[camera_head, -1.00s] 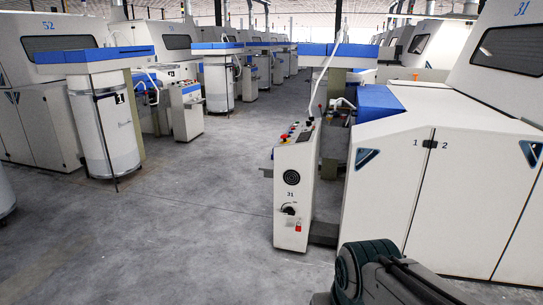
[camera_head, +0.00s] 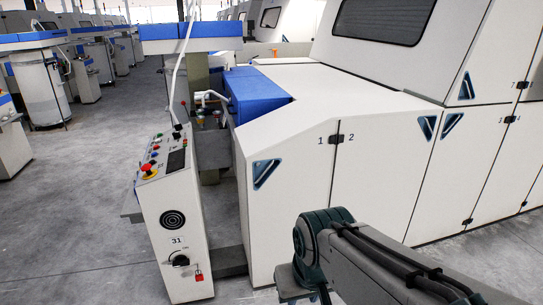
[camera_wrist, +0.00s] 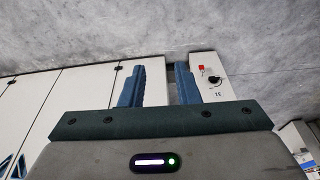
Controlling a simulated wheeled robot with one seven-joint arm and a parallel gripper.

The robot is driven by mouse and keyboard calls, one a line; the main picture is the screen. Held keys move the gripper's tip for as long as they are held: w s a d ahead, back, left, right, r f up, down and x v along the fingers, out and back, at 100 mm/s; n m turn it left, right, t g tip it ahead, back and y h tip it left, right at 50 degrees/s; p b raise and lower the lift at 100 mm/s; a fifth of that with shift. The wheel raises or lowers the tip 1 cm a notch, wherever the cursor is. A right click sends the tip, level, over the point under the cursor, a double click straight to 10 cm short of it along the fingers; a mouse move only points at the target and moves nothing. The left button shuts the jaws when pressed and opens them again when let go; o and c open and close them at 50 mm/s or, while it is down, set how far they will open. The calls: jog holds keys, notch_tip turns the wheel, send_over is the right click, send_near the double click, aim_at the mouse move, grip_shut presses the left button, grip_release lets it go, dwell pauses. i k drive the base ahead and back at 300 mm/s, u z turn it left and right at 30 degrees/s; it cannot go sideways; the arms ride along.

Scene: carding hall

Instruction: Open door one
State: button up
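Door one (camera_head: 290,205) is the white panel marked 1 on the low front of the machine, left of a dark seam and latch (camera_head: 337,139). It looks shut. A blue triangular recess (camera_head: 265,173) sits at its upper left. Door two (camera_head: 385,175), marked 2, adjoins it on the right and also looks shut. My arm covers part of the lower panels in the head view. My gripper (camera_wrist: 160,72) shows in the wrist view with two blue fingers apart and nothing between them. White panels and floor lie beyond the fingers; contact is not visible.
A control pedestal (camera_head: 178,235) marked 31 stands left of door one, with a red button on top and a red padlock low down. It also shows upside down in the wrist view (camera_wrist: 211,96). Grey floor (camera_head: 85,215) is clear to the left.

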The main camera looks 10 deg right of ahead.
aim_at(286, 181)
jog(key=z, duration=0.5)
jog(key=i, duration=1.3)
jog(key=z, duration=0.5)
